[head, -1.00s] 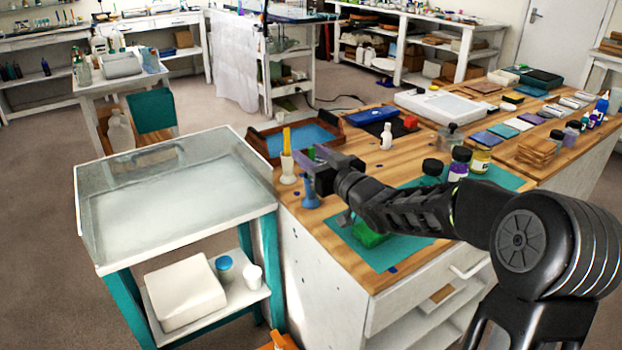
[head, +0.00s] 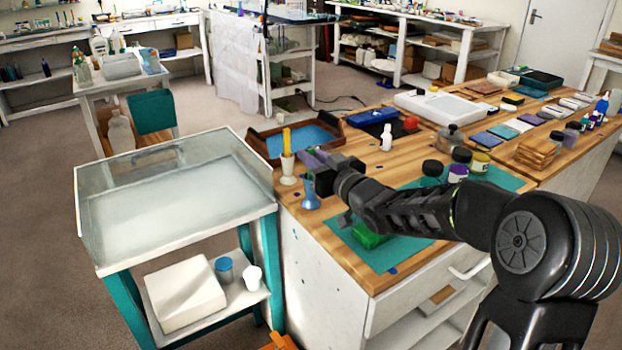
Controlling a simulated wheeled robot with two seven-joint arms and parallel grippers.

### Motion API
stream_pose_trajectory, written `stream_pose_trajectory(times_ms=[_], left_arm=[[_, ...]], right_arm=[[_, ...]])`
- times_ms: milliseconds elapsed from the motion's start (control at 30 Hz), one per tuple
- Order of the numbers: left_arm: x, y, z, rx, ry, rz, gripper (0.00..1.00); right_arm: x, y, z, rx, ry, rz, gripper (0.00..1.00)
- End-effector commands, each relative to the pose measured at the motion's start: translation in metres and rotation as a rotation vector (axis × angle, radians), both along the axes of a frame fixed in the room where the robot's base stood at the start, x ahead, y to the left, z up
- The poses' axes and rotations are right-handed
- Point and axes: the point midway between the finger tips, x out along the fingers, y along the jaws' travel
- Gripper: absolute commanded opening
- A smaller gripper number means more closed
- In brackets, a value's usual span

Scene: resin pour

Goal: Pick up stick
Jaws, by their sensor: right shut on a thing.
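The stick (head: 287,139) is yellow-orange and stands upright in a small white cup (head: 287,169) at the bench's left end. My right gripper (head: 301,157) comes in from the right at the height of the cup's rim. Its purple-tinted fingers point left at the stick's lower part and are shut on it, though the contact is small and partly hidden. The stick's lower end is hidden in the cup. My left gripper is out of view.
A wooden tray with a blue inside (head: 258,143) lies behind the cup. A green mat (head: 372,259) and jars (head: 459,165) lie along my arm. A clear-walled cart (head: 165,205) stands left.

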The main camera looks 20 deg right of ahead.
Motion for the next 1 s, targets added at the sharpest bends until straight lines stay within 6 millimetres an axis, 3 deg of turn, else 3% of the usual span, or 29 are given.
stream_pose_trajectory(times_ms=[267,700,833,1000], left_arm=[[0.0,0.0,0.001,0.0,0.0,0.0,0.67],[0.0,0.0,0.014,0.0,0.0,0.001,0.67],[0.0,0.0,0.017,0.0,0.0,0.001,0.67],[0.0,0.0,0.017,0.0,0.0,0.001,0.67]], right_arm=[[0.0,0.0,0.008,-0.001,-0.002,0.0,0.0],[0.0,0.0,0.085,-0.002,-0.003,0.0,0.0],[0.0,0.0,0.098,-0.002,-0.001,0.0,0.0],[0.0,0.0,0.101,0.001,0.0,0.0,0.0]])
